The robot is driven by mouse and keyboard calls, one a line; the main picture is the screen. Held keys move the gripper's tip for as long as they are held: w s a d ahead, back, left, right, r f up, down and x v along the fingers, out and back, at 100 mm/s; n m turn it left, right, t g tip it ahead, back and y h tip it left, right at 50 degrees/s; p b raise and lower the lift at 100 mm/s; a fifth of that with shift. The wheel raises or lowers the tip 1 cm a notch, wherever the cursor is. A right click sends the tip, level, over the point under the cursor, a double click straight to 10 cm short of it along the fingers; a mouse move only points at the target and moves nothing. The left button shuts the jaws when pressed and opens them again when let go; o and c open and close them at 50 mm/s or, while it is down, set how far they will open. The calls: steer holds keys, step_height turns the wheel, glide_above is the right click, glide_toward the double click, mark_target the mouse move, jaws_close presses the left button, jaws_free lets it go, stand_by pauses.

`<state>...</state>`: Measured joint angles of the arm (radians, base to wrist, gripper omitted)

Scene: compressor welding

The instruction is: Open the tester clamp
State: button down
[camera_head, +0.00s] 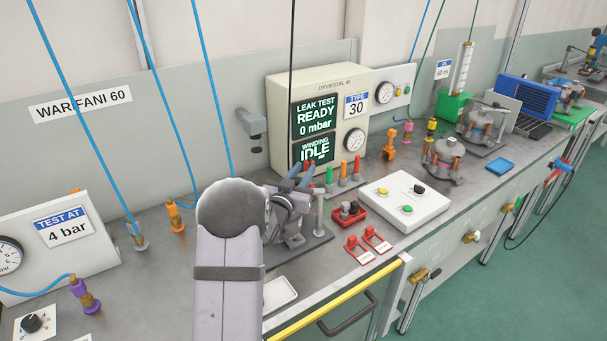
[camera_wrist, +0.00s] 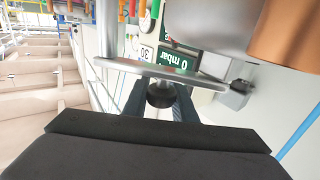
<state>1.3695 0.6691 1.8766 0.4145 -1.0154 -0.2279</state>
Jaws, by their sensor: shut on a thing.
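The tester clamp shows in the wrist view as a flat metal bar (camera_wrist: 180,74) joined to an upright post (camera_wrist: 107,35) on the left. A round black knob (camera_wrist: 160,95) sits at the bar's near edge. My gripper (camera_wrist: 159,102) has its two dark blue fingers on either side of this knob and is shut on it. My arm hides much of the station.
The panel reads READY, 0 mbar and IDLE. A copper-coloured cylinder (camera_wrist: 288,32) and a grey body (camera_wrist: 205,22) are close to the bar in the wrist view. Coloured probes (camera_head: 343,172), a red block (camera_head: 348,213) and a white button box (camera_head: 405,201) stand to the right.

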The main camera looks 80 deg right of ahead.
mark_target(297, 183)
steer(key=shift+w+a+f+n+t+b, duration=0.1)
steer(key=shift+a+n+t+b, duration=0.3)
steer(key=shift+n+t+b, duration=0.5)
steer(key=shift+w+a+f+n+t+b, duration=0.1)
steer(key=shift+a+n+t+b, duration=0.35)
steer(key=shift+t+b, duration=0.75)
steer(key=n+t, duration=0.1)
steer(key=a+n+t, duration=0.1)
steer(key=t, duration=0.1)
steer(key=n+t+y, duration=0.1)
steer(key=shift+w+a+r+t+b, duration=0.15)
steer(key=shift+a+t+b, duration=0.15)
steer(key=shift+t, duration=0.1)
steer(key=a+n+t+y+p, duration=0.1)
steer(key=n+t, duration=0.1)
steer(key=a+n+t+y+p, duration=0.1)
steer(key=n+t+y, duration=0.1)
steer(key=t, duration=0.1)
steer(key=shift+a+r, duration=0.1)
steer(key=shift+r, duration=0.05)
steer(key=shift+s+a+n+t+y+p, duration=0.2)
steer(key=shift+a+n+t+y+p, duration=0.15)
steer(key=shift+n+t+y, duration=0.55)
steer(key=shift+s+a+n+t+y+p, duration=0.25)
steer(key=shift+a+n+t+y, duration=0.35)
steer(key=shift+y, duration=0.5)
steer(key=shift+s+a+n+t+y+p, duration=0.2)
steer(key=shift+a+n+t+y+p, duration=0.1)
steer(key=shift+n+t+y, duration=0.65)
